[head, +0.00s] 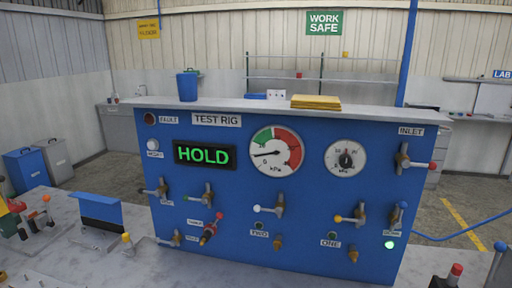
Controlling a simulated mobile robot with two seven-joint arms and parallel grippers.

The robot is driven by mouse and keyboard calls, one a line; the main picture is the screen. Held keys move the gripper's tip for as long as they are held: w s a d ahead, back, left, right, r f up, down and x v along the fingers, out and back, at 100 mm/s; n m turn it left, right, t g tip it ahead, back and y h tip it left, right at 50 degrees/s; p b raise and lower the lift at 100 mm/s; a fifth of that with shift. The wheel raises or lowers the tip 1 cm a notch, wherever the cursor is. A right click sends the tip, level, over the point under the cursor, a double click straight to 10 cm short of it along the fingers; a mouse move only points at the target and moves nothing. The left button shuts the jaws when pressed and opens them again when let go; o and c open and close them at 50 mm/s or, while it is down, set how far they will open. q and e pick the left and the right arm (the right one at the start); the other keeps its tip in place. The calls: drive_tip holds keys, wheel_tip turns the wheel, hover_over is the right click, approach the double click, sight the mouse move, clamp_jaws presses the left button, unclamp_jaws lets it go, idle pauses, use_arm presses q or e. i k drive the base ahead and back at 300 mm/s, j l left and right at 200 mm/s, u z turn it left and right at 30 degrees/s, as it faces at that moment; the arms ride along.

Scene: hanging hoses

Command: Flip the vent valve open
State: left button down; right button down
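The test rig panel (300,225) is a blue upright board with several small lever valves. No label that I can read clearly says vent, so I cannot tell for sure which valve it is. A valve with a pale lever (158,188) is at the left edge above a blurred label. A blue-tipped valve (397,217) stands at the lower right, its lever roughly upright, above a blurred label and a lit green lamp (389,245). The inlet valve (405,159) has a red-tipped lever pointing right. Neither of my grippers shows in the head view.
The display (204,155) reads HOLD beside a round gauge (276,154). Other levers are white-tipped (268,208) and yellow-tipped (350,217). A blue hose (460,234) runs right.

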sight(158, 193)
drive_tip(key=j, duration=2.1)
drive_tip(key=k+u, duration=0.05)
drive_tip(key=k, duration=0.05)
